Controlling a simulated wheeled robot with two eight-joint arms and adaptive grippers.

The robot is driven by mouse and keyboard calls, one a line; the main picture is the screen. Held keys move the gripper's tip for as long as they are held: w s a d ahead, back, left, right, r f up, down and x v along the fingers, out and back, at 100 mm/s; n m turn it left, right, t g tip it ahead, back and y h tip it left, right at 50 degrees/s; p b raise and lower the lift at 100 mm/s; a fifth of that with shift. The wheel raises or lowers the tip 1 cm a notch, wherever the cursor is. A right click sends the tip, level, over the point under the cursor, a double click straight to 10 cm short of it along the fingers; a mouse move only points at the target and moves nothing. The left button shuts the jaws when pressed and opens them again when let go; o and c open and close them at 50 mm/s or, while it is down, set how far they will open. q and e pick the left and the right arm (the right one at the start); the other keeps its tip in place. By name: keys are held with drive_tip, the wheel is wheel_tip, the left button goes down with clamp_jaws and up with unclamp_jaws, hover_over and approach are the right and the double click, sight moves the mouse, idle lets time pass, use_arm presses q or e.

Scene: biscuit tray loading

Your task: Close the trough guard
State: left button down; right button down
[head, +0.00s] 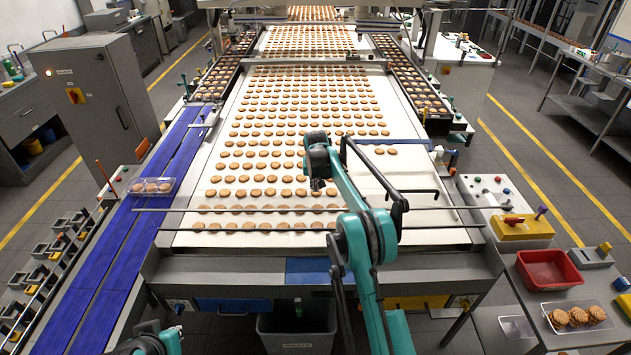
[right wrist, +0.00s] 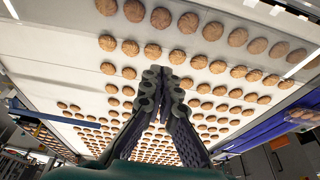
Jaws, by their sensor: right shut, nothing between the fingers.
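My right gripper (head: 317,186) is over the biscuit belt (head: 240,120), left of my teal forearm, with its fingers pointing down. In the right wrist view its two dark fingers (right wrist: 165,72) meet at the tips with nothing between them, and biscuits lie beyond. What looks like the trough guard (head: 440,217), a clear strip edged by thin dark rods, lies across the near end of the belt; biscuits show through it. My right arm hides part of it. I cannot tell how far it stands open.
Blue conveyor lanes (head: 88,270) run along the left, carrying a clear tray of biscuits (head: 152,186). A red bin (head: 549,270) and a biscuit tray (head: 578,318) stand at the right. A dark bent rod (head: 420,191) lies over the belt beside my arm. A grey waste bin (head: 297,330) is below.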

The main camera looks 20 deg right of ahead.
drive_tip(key=shift+s+a, duration=0.25)
drive_tip(key=shift+s, duration=0.7)
